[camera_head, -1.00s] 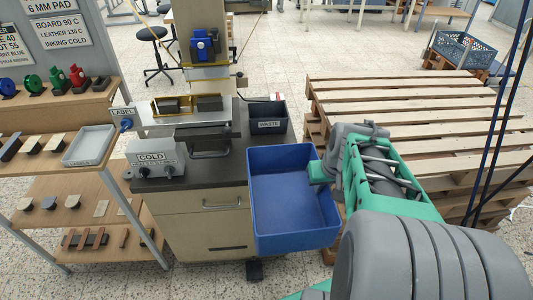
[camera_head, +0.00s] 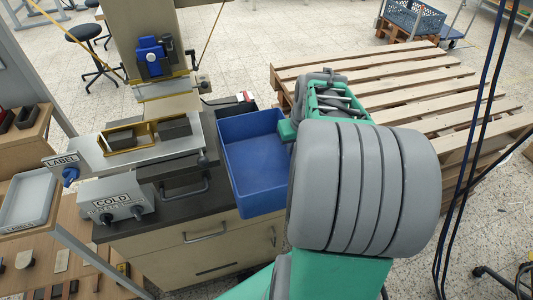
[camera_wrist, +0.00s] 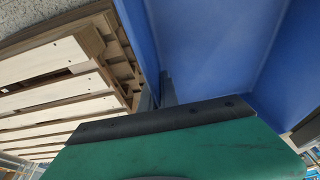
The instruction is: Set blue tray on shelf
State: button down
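The blue tray (camera_head: 262,155) is an open, empty, rectangular box. In the head view it is held roughly level at the right end of the press cabinet, overlapping the cabinet's right edge. My gripper (camera_head: 288,130) is at the tray's right wall, partly hidden by my arm. In the wrist view, the narrow fingers (camera_wrist: 157,95) are at the wall of the blue tray (camera_wrist: 205,45) and appear shut on it. The left rack's wooden shelf (camera_head: 75,275) shows at the lower left, cut off by the frame.
The press cabinet (camera_head: 205,240) bears a COLD control box (camera_head: 115,198) and the stamping press. A dark bin (camera_head: 225,106) is partly hidden behind the tray. A grey tray (camera_head: 28,200) is on the rack. Wooden pallets (camera_head: 400,85) stand at right; dark cables hang there.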

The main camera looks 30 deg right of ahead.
aim_at(278, 144)
jog(key=w, duration=0.1)
jog(key=w+f, duration=0.1)
jog(key=w, duration=0.1)
jog(key=w+f, duration=0.1)
jog(key=w, duration=0.1)
jog(key=shift+d+f, duration=0.2)
jog(key=shift+d, duration=0.1)
jog(key=w+f, duration=0.2)
jog(key=f, duration=0.1)
jog(key=w+f, duration=0.2)
jog(key=shift+d+p, duration=0.3)
jog(key=shift+p, duration=0.05)
jog(key=x, duration=0.3)
jog(key=shift+s+f, duration=0.2)
jog(key=shift+f, duration=0.1)
jog(key=c, duration=2.1)
grip_release()
jog(key=shift+f, duration=0.2)
jog(key=o, duration=0.5)
jog(key=shift+r, duration=0.15)
